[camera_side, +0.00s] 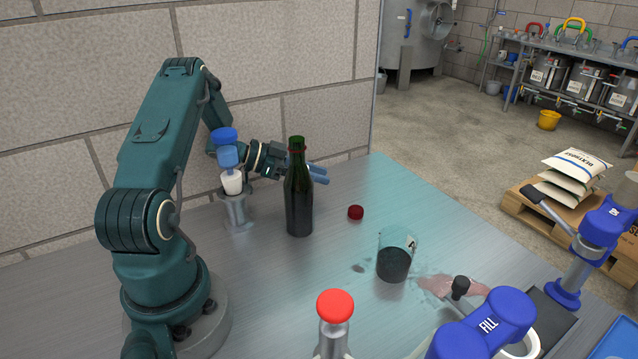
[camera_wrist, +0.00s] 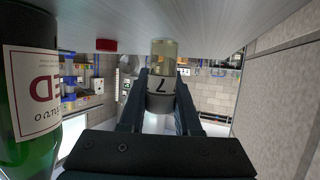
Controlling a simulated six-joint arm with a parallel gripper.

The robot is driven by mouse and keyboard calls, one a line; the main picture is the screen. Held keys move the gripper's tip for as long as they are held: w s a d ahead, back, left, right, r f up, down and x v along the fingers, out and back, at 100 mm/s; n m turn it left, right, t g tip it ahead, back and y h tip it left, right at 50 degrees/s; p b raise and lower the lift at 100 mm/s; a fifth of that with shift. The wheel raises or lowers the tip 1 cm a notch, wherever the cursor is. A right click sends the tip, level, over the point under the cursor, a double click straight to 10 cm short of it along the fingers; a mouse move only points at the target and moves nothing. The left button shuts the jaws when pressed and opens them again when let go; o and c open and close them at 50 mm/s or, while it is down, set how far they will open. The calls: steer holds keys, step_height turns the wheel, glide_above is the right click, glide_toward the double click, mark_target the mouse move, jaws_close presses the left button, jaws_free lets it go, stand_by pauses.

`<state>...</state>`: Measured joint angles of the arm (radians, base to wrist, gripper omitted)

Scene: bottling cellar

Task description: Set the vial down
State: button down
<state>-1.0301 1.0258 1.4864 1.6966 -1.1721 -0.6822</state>
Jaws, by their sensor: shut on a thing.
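The vial (camera_wrist: 162,48) shows in the wrist view between my fingertips, with pale yellowish glass or contents and a white label bearing a dark mark. The picture is upside down there, with the worktop along its top. My gripper (camera_wrist: 162,88) is shut on the vial, with one finger on each side of it. In the side view my gripper (camera_side: 321,174) reaches level behind the green bottle, low over the worktop. I cannot make out the vial there. Whether its base touches the worktop, I cannot tell.
The dark green bottle (camera_side: 298,195) stands upright close in front of my gripper; it also shows in the wrist view (camera_wrist: 28,85). A red cap (camera_side: 355,212), a beaker (camera_side: 395,260) of dark liquid and a spill (camera_side: 450,286) lie on the worktop (camera_side: 270,285).

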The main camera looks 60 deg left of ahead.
steer(key=shift+f, duration=0.6)
steer(key=c, duration=0.5)
jaws_free()
